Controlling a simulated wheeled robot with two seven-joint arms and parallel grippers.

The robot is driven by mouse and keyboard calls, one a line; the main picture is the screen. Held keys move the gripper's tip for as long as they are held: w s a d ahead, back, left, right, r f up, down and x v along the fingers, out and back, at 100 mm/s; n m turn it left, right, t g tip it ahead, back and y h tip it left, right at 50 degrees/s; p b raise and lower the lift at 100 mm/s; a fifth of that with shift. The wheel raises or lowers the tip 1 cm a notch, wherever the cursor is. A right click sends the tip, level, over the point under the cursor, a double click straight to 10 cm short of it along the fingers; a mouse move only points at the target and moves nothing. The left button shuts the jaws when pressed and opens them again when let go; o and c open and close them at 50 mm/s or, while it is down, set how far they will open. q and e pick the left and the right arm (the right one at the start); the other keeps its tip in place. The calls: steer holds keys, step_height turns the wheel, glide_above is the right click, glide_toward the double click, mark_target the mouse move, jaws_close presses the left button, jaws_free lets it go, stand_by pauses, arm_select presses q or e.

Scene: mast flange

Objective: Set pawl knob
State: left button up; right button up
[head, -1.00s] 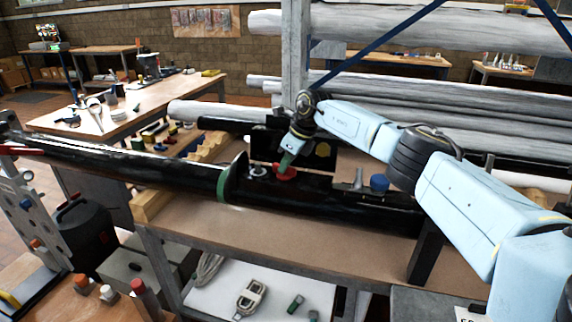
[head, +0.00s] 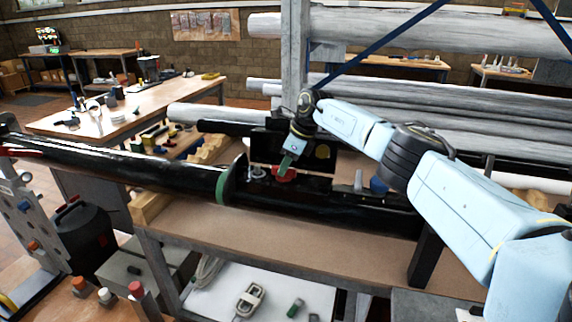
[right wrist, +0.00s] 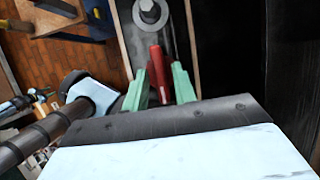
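The red pawl knob (head: 284,174) sits in the black opened housing on the mast, beside a round metal fitting (head: 257,172). My right gripper (head: 287,163) points down at the knob, and its green fingers overlap it in the head view. In the right wrist view, the red knob (right wrist: 157,72) shows as a long bar between the two green fingers (right wrist: 159,80). Narrow gaps seem to show beside the bar near the fingertips, so the fingers look open around it. A grey washer-like fitting (right wrist: 150,12) lies beyond the bar. My left gripper is out of view.
The black mast tube (head: 130,168) with a green-edged flange (head: 224,186) lies along the workbench (head: 250,237). Grey pipes (head: 420,40) are racked behind. The bench front is clear.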

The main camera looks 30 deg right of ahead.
steer(key=shift+o, duration=0.5)
steer(key=v, duration=1.3)
steer(key=shift+d+r+p, duration=0.15)
steer(key=shift+p, duration=0.15)
